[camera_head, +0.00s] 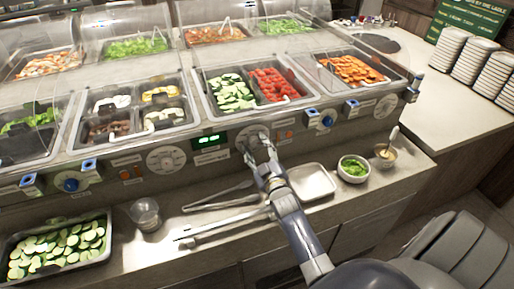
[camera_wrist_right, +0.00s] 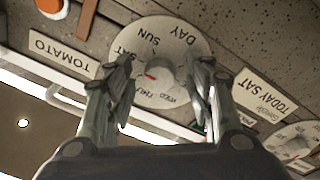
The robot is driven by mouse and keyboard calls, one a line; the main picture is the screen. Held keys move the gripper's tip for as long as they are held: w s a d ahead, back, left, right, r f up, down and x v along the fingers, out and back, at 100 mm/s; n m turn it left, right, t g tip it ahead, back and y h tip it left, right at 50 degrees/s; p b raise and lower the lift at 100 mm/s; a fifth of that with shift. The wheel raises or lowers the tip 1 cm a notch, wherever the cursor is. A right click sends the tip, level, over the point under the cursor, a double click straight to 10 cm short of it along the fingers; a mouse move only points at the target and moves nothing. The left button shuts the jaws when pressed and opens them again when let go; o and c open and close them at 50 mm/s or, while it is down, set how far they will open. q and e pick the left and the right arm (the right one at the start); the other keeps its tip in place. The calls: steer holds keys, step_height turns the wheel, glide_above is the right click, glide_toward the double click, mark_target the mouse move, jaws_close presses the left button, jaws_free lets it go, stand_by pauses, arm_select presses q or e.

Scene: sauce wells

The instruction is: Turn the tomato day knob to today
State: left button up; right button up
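In the head view, the right gripper (camera_head: 262,150) is in front of the dial (camera_head: 250,133) below the tomato pan (camera_head: 275,86). My left gripper is not in view.
Similar dials sit to the left (camera_head: 166,160) and right (camera_head: 386,106) on the panel. A green display (camera_head: 208,141) is beside the middle dial. The ledge below holds tongs (camera_head: 220,201), an empty tray (camera_head: 312,182), a bowl of greens (camera_head: 353,168) and a cucumber pan (camera_head: 60,250).

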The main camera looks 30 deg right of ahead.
step_height(320, 180, up, 10)
steer(key=shift+r, duration=0.1)
stand_by(0.5)
steer(key=s+a+f+m+y, duration=0.15)
steer(key=s+f+m, duration=0.25)
steer(key=s+f, duration=0.55)
steer(key=shift+g+h, duration=0.25)
steer(key=shift+g, duration=0.15)
steer(key=w, duration=0.3)
steer(key=w+d+p, duration=0.1)
steer(key=w, duration=0.2)
steer(key=w+p, duration=0.1)
steer(key=w, duration=0.2)
steer(key=shift+w+d, duration=0.25)
steer(key=shift+w, duration=0.05)
steer(key=shift+c, duration=0.3)
steer(key=c, duration=1)
